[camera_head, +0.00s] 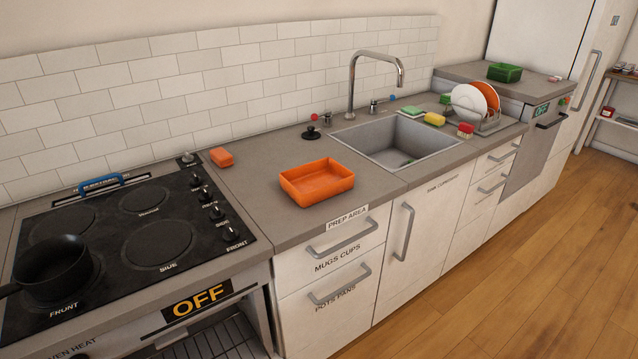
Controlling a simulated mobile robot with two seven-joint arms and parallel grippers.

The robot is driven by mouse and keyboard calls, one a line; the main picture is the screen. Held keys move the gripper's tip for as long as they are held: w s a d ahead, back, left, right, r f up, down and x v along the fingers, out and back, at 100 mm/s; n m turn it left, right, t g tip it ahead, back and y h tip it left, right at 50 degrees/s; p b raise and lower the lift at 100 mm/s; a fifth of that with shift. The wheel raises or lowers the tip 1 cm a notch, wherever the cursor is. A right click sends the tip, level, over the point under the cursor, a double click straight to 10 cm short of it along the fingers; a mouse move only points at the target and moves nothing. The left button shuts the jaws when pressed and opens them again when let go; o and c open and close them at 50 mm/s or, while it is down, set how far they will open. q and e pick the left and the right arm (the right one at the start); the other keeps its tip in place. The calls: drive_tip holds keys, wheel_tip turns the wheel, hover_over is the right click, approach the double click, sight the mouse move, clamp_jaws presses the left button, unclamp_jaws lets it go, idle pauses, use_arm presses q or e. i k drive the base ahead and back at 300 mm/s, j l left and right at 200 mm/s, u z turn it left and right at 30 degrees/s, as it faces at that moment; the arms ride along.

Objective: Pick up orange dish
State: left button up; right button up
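An orange rectangular dish (318,184) with raised walls sits upright on the grey counter, on the prep area left of the sink. It looks empty. A round orange plate (488,92) stands on edge in a dish rack (491,127) right of the sink, partly hidden behind white plates (467,103).
A small orange block (221,157) lies on the counter near the stove. A black pan (55,268) is on the cooktop (160,243). The sink (395,138) and faucet (352,85) are right of the rectangular dish. A green container (504,73) stands at the far right. Counter around the dish is clear.

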sight(308, 185)
drive_tip(key=u, duration=0.5)
drive_tip(key=l+u, duration=0.2)
drive_tip(key=u, duration=0.15)
drive_tip(key=i+l+u, duration=0.1)
drive_tip(key=u, duration=0.25)
drive_tip(key=l+u, duration=0.6)
drive_tip(key=l, duration=0.15)
drive_tip(key=k+l+u, duration=0.25)
drive_tip(key=l, duration=0.15)
drive_tip(key=k+l+u, duration=0.1)
drive_tip(key=l, duration=0.35)
drive_tip(key=k+l, duration=0.1)
drive_tip(key=l, duration=0.35)
drive_tip(key=u, duration=0.05)
